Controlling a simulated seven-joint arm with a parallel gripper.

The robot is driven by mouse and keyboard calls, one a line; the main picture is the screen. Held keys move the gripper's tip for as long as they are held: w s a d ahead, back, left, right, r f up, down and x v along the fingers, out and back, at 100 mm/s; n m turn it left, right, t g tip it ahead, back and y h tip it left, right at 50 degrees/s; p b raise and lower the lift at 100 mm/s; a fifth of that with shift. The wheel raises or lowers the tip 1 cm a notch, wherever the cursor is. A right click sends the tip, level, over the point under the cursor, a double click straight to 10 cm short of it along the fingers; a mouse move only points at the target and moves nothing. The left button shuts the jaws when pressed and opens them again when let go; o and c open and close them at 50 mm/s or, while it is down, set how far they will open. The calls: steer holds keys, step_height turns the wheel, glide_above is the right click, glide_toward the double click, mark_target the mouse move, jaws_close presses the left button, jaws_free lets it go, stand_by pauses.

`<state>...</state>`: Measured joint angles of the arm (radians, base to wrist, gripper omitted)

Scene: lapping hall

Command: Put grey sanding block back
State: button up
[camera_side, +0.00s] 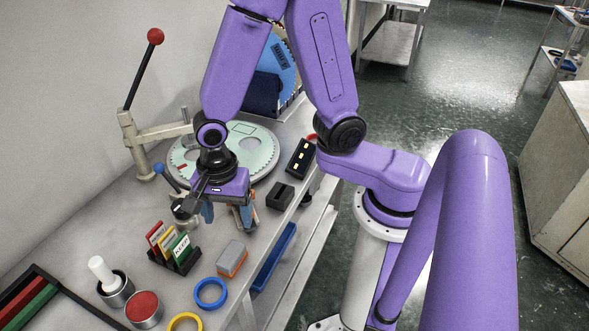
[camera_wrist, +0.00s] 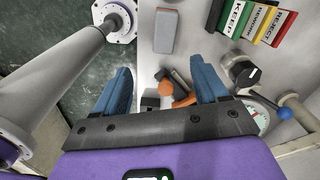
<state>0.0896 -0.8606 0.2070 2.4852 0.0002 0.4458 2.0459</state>
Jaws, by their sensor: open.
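The grey sanding block (camera_side: 232,256) has a grey top and an orange lower layer. It lies on the bench near its front edge, right of the card rack. It also shows in the wrist view (camera_wrist: 165,31), top centre, beyond my fingertips. My gripper (camera_side: 226,214) is above the bench, behind the block and apart from it, pointing down. In the wrist view my gripper (camera_wrist: 162,76) has its two blue fingers wide apart with nothing held between them. An orange and black item (camera_wrist: 180,92) shows on the bench below, partly hidden by a finger.
A card rack (camera_side: 178,258) stands left of the block. A blue ring (camera_side: 210,306), a yellow ring (camera_side: 186,324) and tins are nearer the front. The round lapping plate (camera_side: 256,150) is behind my gripper. A black box (camera_side: 280,203) and a blue tray (camera_side: 275,257) are to the right.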

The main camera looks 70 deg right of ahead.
steer(key=s+d+r+n, duration=0.4)
steer(key=s+r+n, duration=0.1)
steer(key=n, duration=0.8)
steer(key=s+d+r+n, duration=0.5)
steer(key=s+n, duration=0.3)
steer(key=n, duration=0.6)
steer(key=shift+s+d, duration=0.15)
